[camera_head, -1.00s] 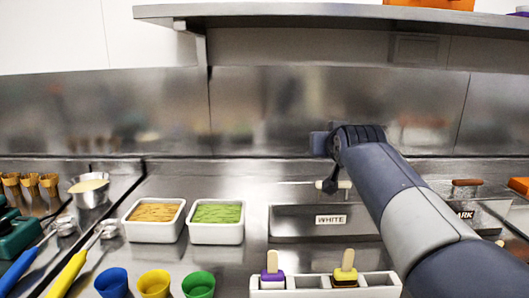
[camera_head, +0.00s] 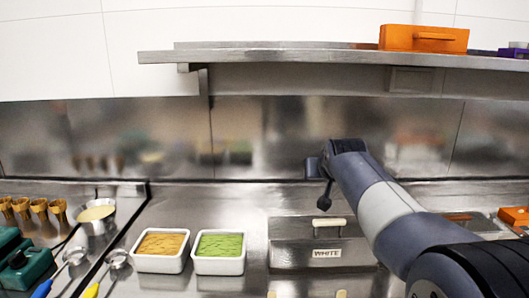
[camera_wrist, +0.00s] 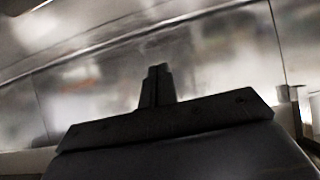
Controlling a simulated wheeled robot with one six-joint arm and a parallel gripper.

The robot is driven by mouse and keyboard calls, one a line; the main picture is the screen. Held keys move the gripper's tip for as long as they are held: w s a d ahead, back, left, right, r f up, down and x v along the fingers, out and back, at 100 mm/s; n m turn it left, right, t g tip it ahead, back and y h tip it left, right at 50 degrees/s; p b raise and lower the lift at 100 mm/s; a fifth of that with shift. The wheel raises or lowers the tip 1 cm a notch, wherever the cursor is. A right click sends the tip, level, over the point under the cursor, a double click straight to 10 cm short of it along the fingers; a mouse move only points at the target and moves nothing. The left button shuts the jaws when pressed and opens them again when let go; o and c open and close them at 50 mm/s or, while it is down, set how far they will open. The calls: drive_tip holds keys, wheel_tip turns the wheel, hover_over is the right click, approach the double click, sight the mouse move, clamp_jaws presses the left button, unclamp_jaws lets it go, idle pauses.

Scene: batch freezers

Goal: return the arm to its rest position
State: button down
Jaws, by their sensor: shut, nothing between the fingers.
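My gripper (camera_wrist: 157,86) shows in the wrist view with its two dark fingers pressed together and nothing between them. Behind it is the blurred steel back wall. In the head view my grey and dark-blue arm reaches from the lower right up toward the back wall.
A steel shelf (camera_head: 300,58) with an orange box (camera_head: 423,39) runs above the back wall. White tubs of orange (camera_head: 160,263) and green (camera_head: 219,266) contents, a metal bowl (camera_head: 97,228) and cones (camera_head: 38,209) stand on the counter.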

drive_tip(key=shift+w+f+g+p, duration=0.2)
drive_tip(key=shift+w+g+p, duration=0.7)
drive_tip(key=shift+p, duration=1.45)
drive_tip(key=shift+w+f+g+p, duration=0.15)
drive_tip(key=shift+w+g+p, duration=0.7)
drive_tip(key=shift+p, duration=1.5)
